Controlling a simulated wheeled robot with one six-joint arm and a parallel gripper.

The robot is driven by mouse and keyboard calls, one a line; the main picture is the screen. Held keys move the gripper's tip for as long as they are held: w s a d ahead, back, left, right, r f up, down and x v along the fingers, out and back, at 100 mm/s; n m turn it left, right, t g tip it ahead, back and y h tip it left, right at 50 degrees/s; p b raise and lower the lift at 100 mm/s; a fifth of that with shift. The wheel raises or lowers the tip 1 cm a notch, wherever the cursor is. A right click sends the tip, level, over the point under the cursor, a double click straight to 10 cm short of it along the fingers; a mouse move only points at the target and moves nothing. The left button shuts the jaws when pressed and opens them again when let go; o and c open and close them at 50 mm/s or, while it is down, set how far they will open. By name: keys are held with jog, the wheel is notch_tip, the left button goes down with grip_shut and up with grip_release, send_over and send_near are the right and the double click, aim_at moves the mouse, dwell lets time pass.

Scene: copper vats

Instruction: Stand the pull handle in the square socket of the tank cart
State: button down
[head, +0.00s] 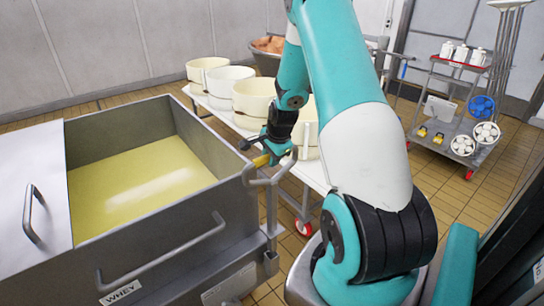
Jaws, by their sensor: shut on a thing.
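The tank cart (180,258) is a grey steel tub of yellow liquid at the left, marked WHEY. The pull handle (271,205) is a grey metal tube at the cart's right corner, with a bent top and a yellow part (261,160) near my gripper. My gripper (271,154) is shut on the top of the handle. The handle's post looks roughly upright. A bracket (271,262) shows low on the cart's corner, below the post. The square socket is not clearly seen, and I cannot tell whether the post's lower end is in it.
A white table (314,177) with several cream tubs (207,72) stands behind the cart. A trolley (445,140) with white bottles and blue and white round parts stands at the back right. Tiled floor is free between the table and trolley.

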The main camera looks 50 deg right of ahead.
jog(key=b, duration=0.5)
send_over(272, 194)
jog(key=w+d, duration=0.1)
jog(key=d, duration=0.1)
jog(key=shift+w+a+f, duration=0.1)
jog(key=shift+a+f, duration=0.05)
jog(key=shift+f, duration=1.4)
jog(key=shift+w+a+f, duration=0.1)
jog(key=shift+f, duration=1.45)
jog(key=shift+f+b, duration=3.2)
jog(key=shift+f, duration=1.5)
jog(key=c, duration=0.8)
grip_release()
jog(key=shift+s+a, duration=0.1)
jog(key=b+v, duration=0.1)
jog(key=v, duration=1.6)
jog(key=shift+r, duration=0.2)
